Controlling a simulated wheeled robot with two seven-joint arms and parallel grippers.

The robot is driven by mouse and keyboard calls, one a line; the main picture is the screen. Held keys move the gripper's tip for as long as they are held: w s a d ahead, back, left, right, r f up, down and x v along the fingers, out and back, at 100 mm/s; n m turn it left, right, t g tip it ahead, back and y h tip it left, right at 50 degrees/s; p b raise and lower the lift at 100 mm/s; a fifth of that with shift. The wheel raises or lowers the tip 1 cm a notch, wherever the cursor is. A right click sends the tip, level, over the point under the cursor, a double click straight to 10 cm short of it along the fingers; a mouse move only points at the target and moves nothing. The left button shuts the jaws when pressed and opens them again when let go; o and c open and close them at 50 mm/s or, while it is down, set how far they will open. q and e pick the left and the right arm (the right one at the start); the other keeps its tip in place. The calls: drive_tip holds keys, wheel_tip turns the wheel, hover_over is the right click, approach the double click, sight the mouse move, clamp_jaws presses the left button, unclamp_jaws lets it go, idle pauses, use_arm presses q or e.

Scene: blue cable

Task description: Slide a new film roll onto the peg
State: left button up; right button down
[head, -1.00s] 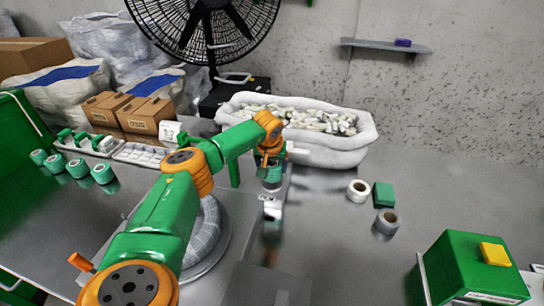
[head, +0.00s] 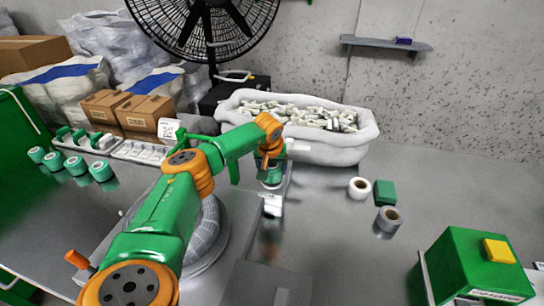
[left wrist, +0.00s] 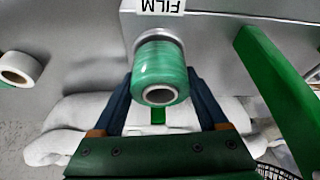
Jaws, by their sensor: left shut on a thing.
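A green film roll (left wrist: 160,74) with a pale core sits between the two fingers of my left gripper (left wrist: 162,90) in the left wrist view. The gripper is shut on this roll. The roll is close against a grey face under a white FILM label (left wrist: 157,5), with a grey ring (left wrist: 158,35) behind it. The peg itself is hidden, so I cannot tell how far the roll is on it. In the head view the roll (head: 271,174) shows below my left wrist, above a white label (head: 272,206). My right gripper is not in view.
Several green rolls (head: 54,161) stand at the left near white trays (head: 139,151). A white tub (head: 350,148) of small pieces is behind the arm. Two tape rolls (head: 360,188), a green block (head: 385,194) and a green machine (head: 470,262) stand at the right. The right-hand tabletop is mostly clear.

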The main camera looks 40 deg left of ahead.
use_arm(q)
drive_tip(key=o, duration=1.5)
drive_tip(key=shift+c, duration=0.2)
wheel_tip(320, 180, up, 7)
drive_tip(key=p, duration=0.7)
drive_tip(key=shift+r, duration=0.15)
